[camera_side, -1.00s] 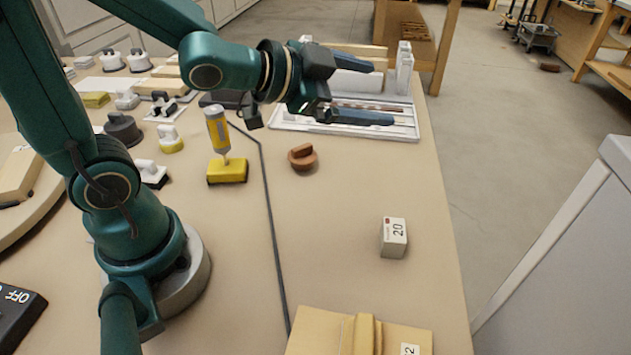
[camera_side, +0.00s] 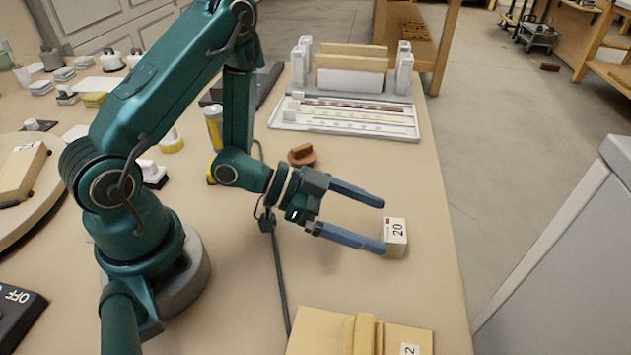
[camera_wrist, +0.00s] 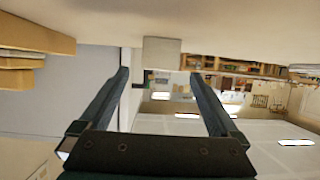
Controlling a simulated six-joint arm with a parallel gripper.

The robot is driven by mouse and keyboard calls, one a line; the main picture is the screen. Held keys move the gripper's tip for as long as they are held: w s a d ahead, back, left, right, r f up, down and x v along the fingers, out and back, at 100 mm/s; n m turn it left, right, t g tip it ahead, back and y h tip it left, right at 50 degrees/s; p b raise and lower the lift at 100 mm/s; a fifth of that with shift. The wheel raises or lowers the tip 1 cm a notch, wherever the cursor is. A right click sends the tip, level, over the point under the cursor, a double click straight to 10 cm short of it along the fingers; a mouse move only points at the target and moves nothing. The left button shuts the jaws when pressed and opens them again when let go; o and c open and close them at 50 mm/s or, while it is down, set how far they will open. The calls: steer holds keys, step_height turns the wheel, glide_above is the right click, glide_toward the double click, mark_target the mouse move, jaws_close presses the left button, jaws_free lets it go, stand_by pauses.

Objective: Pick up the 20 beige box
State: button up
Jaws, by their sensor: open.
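The beige box marked 20 (camera_side: 395,238) stands on the bench near its right edge in the side view. My gripper (camera_side: 381,226) is open and empty, its two blue fingers level and pointing right at the box. In the side view the nearer fingertip overlaps the box's left edge; I cannot tell whether they touch. In the wrist view the box (camera_wrist: 161,53) sits at top centre, lined up with the gap just beyond the fingertips (camera_wrist: 160,73).
A brown round knob-like piece (camera_side: 302,155) lies behind my gripper. A grey tray (camera_side: 350,131) is at the back. A wooden block (camera_side: 325,330) lies at the front. The bench's right edge is close to the box; bare bench surrounds it.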

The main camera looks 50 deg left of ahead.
mark_target(392, 229)
steer(key=shift+x, duration=2.2)
steer(key=shift+r, duration=0.1)
steer(key=c, duration=1.5)
steer(key=shift+r, duration=0.2)
